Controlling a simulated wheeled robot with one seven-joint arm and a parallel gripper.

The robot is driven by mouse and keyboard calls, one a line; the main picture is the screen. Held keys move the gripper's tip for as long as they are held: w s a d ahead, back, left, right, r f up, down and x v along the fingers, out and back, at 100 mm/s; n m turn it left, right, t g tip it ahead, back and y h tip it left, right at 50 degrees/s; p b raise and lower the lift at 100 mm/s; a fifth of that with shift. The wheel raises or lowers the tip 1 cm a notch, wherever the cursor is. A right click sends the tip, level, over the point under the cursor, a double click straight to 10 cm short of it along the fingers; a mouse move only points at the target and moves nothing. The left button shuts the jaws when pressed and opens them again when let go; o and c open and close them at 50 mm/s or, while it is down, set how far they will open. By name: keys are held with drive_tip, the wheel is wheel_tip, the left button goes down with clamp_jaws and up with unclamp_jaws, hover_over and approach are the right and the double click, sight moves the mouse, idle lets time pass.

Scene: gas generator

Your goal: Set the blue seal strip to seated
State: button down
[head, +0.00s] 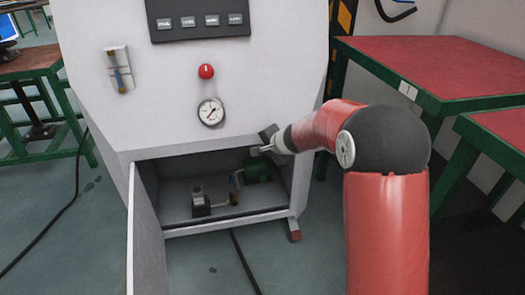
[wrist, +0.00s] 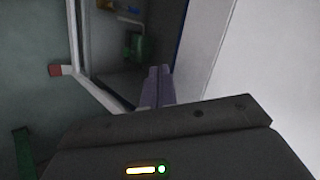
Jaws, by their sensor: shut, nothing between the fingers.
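A thin dark blue line, which looks like the blue seal strip (wrist: 183,38), runs along the upper edge of the cabinet opening in the wrist view. I cannot make it out clearly in the head view. I cannot tell whether it lies flush. My gripper (head: 260,149) is at the upper right of the opening in the head view. In the wrist view my gripper (wrist: 159,72) has its two fingers together with nothing between them. The fingertips are close to the near end of the blue line; I cannot tell whether they touch it.
The white cabinet (head: 270,80) has a gauge (head: 211,112) and a red knob (head: 206,71) above the opening. Its door (head: 146,235) hangs open at left. A green motor (head: 258,170) and small fittings are inside. Red-topped tables (head: 435,65) stand at right.

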drive_tip(key=shift+s+d+f+b, duration=0.15)
drive_tip(key=shift+s+b, duration=0.25)
drive_tip(key=shift+s, duration=0.45)
drive_tip(key=shift+s, duration=0.1)
drive_tip(key=shift+s+d+b, duration=0.25)
drive_tip(key=shift+s+b, duration=0.55)
drive_tip(key=shift+s, duration=0.4)
drive_tip(key=shift+s+d+b, duration=0.2)
drive_tip(key=shift+s+b, duration=0.55)
drive_tip(key=shift+s, duration=0.45)
